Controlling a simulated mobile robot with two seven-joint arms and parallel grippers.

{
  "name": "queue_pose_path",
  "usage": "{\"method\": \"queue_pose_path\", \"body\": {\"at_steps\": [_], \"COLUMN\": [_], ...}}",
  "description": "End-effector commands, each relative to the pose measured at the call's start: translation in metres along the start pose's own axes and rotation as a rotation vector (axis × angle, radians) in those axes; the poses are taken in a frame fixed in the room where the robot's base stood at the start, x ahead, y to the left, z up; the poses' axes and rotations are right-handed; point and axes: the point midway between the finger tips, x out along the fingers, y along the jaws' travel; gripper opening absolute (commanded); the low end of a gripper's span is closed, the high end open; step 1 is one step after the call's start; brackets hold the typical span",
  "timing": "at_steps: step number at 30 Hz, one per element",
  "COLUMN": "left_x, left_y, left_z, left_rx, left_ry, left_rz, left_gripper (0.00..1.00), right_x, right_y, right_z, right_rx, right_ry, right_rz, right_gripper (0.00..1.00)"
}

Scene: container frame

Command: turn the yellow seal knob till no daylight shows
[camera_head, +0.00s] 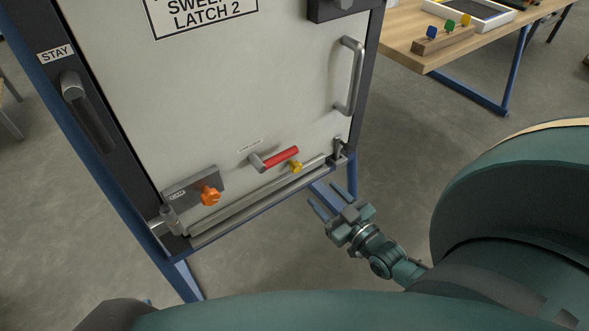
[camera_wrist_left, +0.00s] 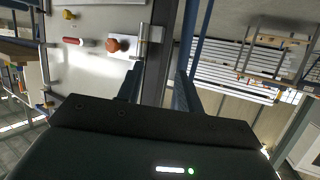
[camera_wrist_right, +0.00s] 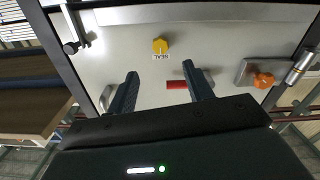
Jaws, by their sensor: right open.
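The yellow seal knob (camera_head: 296,167) sits low on the pale panel (camera_head: 235,95), beside a red-gripped lever (camera_head: 281,157). In the right wrist view the yellow knob (camera_wrist_right: 160,46) shows above a small SEAL label, beyond and between my fingers. It is also small at the top of the left wrist view (camera_wrist_left: 69,14). My right gripper (camera_head: 329,198) is open and empty, right of and below the knob, apart from the panel. My left gripper (camera_wrist_left: 157,88) is open and empty in its wrist view, clear of the panel's fittings. I cannot tell whether daylight shows at the bottom strip (camera_head: 262,203).
An orange knob (camera_head: 210,195) on a grey plate is at the panel's lower left. A metal pull handle (camera_head: 352,76) stands out at right. A dark frame with blue legs surrounds the panel. A wooden table (camera_head: 440,45) stands behind right.

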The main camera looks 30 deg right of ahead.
Motion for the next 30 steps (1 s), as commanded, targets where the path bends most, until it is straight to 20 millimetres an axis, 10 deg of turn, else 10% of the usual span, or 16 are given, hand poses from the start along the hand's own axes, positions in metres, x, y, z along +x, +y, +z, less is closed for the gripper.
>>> {"method": "queue_pose_path", "body": {"at_steps": [15,30], "left_x": [0.011,0.012], "left_y": [0.001,0.001], "left_z": [0.004,0.001], "left_rx": [0.052,0.061], "left_ry": [0.108,0.136], "left_rz": [-0.011,-0.014], "left_gripper": [0.36,0.36], "right_x": [0.100,0.114], "right_y": [-0.001,-0.001], "right_z": [0.001,0.000], "right_rx": [0.000,0.001], "right_ry": [0.000,-0.002], "right_rz": [-0.001,-0.002], "right_gripper": [0.51,0.50]}}
